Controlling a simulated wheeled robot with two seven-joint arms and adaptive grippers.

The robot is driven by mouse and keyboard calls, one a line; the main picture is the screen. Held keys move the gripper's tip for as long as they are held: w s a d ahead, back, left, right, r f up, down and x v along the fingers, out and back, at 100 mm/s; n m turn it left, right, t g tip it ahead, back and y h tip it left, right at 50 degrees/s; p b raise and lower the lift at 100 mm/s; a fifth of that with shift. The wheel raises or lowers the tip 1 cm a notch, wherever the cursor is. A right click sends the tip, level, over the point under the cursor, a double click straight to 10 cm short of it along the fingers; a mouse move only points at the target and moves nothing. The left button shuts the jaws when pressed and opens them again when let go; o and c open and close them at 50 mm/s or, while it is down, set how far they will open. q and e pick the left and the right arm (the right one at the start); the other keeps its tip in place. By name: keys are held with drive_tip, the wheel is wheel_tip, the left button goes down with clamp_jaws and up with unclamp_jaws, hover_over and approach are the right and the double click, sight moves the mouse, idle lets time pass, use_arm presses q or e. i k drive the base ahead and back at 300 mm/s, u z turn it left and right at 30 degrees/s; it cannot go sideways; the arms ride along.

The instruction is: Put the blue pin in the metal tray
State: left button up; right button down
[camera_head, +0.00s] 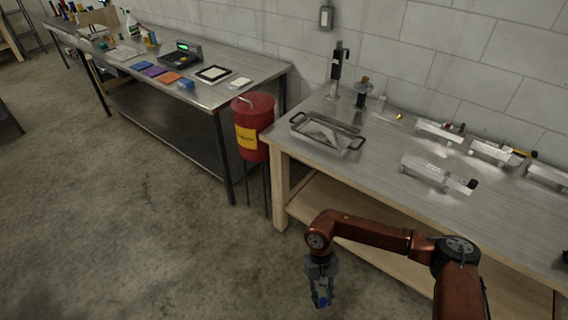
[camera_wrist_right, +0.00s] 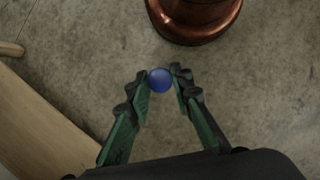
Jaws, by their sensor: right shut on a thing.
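The blue pin (camera_wrist_right: 159,80) shows as a round blue end between the two fingertips of my right gripper (camera_wrist_right: 160,84) in the right wrist view. The fingers are shut on it. In the head view my right gripper (camera_head: 321,295) hangs over the concrete floor, in front of the wooden-edged bench, with a bit of the blue pin (camera_head: 322,301) showing between its fingers. The metal tray (camera_head: 350,150), with dark handles, sits at the left end of that bench, above and behind the gripper in the picture. My left gripper is not in view.
The bench (camera_head: 385,180) also holds several metal trailer-like parts (camera_head: 428,170) to the right and a black upright tool (camera_head: 337,70) behind the tray. A red bin (camera_head: 253,125) stands left of the bench. A second table (camera_head: 215,98) runs along the wall.

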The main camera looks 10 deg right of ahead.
sight(315, 128)
drive_tip(key=u, duration=0.65)
drive_tip(key=i, duration=1.75)
drive_tip(key=z, duration=0.45)
